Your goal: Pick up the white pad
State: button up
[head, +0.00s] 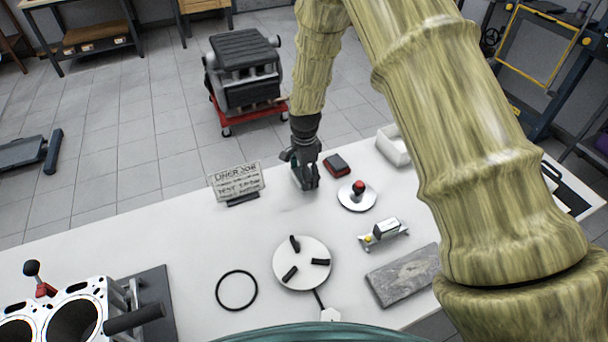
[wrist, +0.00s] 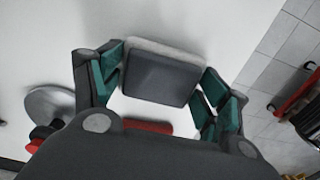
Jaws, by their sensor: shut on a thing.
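My gripper (head: 304,178) is at the far side of the white table, right of the sign. In the wrist view my gripper (wrist: 163,72) has its teal-lined fingers on both sides of a block with a dark grey face and a pale white rim, which I take to be the white pad (wrist: 168,46). The fingers are shut on it. In the head view the fingers mostly hide the pad. I cannot tell whether it touches the table.
A red-and-black block (head: 337,164) lies just right of my gripper. A disc with a red knob (head: 357,196) is nearby, and a white bin (head: 393,148) stands farther right. The sign (head: 236,183) stands to the left. The table's left middle is clear.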

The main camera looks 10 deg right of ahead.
notch_tip(320, 180, up, 4)
jog(key=shift+f+p, duration=0.1)
jog(key=shift+p, duration=1.1)
jog(key=s+a+p, duration=0.1)
jog(key=s+a, duration=0.2)
jog(key=a, duration=0.1)
jog(key=s+a+p, duration=0.1)
jog(key=s+a, duration=0.2)
jog(key=s, duration=0.1)
jog(key=s+a+p, duration=0.2)
jog(key=s+a, duration=0.2)
jog(key=shift+a+r, duration=0.35)
